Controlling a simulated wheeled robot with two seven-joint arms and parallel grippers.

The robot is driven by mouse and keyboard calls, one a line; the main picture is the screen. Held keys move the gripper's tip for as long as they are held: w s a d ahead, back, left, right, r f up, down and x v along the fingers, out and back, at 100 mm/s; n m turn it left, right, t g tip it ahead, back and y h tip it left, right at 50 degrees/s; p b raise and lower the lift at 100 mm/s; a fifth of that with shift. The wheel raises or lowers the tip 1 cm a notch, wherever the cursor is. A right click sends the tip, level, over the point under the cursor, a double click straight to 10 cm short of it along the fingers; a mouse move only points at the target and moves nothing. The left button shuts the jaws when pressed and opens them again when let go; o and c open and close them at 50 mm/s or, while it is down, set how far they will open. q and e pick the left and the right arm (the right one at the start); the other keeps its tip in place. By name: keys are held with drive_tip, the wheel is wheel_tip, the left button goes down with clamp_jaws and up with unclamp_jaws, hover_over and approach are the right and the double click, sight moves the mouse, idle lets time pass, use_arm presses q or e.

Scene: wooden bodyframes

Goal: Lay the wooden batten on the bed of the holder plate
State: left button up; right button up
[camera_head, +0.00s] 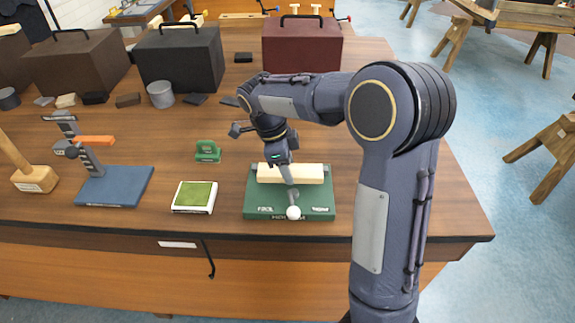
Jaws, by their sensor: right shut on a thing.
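The wooden batten (310,174) is a pale cream bar lying crosswise over the back part of the green holder plate (262,204). My right gripper (287,178) points down at the middle of the batten and is shut on it. The fingertips are small here and partly merge with a grey fitting on the plate. A white ball knob (293,212) shows at the front of that fitting. I cannot tell whether the batten rests on the bed or hangs just above it. My left gripper is not in view.
Left of the plate are a green-topped pad (195,196), a small green block (208,152), a blue stand with an orange bar (118,187) and a mallet (35,178). Dark cases (180,60) and a red case (302,45) stand behind.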

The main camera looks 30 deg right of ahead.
drive_tip(key=shift+f, duration=0.1)
drive_tip(key=shift+f+b, duration=0.4)
drive_tip(key=shift+f, duration=0.15)
drive_tip(key=o, duration=1.1)
